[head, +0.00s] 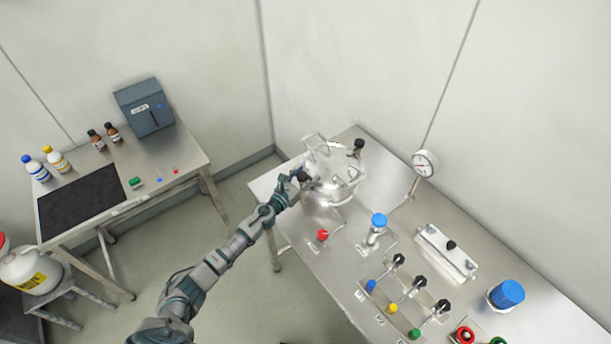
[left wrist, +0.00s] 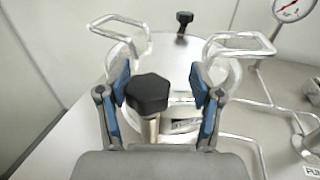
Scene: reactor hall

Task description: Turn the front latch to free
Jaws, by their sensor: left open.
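The steel reactor vessel (head: 337,181) stands on the steel bench, with wire handles on its lid. A latch with a black knob (left wrist: 151,93) on a metal stem is at its near side; in the head view this knob (head: 302,175) is small and partly hidden by my gripper. My left gripper (head: 296,183) is at the vessel's near left side. In the left wrist view its blue-padded fingers (left wrist: 163,95) are open, one on each side of the black knob, with gaps visible. A second black knob (head: 359,144) is at the vessel's far side. My right gripper is not in view.
A red knob (head: 322,235), a blue-capped valve (head: 378,221) and a gauge (head: 425,163) are near the vessel. Several coloured valve handles are farther right. A side table (head: 190,150) with bottles and a grey box (head: 146,107) stands left.

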